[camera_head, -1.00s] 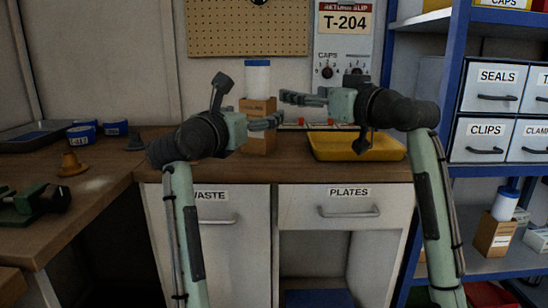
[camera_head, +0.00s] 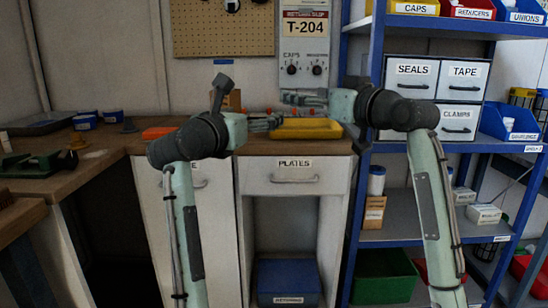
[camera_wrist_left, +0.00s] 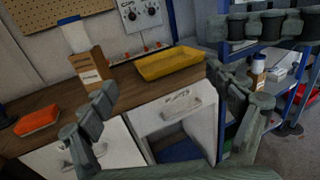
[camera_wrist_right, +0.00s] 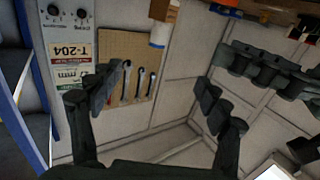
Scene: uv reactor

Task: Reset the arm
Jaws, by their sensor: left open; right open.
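My left gripper (camera_head: 266,122) is open and empty in the head view, held up in front of the counter, its fingers pointing right. Its spread fingers also show in the left wrist view (camera_wrist_left: 168,92), with nothing between them. My right gripper (camera_head: 302,98) is held up in front of the shelf and counter, its fingers pointing left. In the right wrist view (camera_wrist_right: 155,95) its fingers are apart and empty. The two grippers are close to each other but do not touch. Both forearms rise from the bottom of the head view.
A yellow tray (camera_head: 312,131) lies on the counter behind the grippers. A cardboard box (camera_wrist_left: 88,68) with a white container (camera_wrist_left: 74,37) and an orange item (camera_wrist_left: 38,117) are left of it. A blue shelf unit (camera_head: 366,145) with drawers and bins stands at right.

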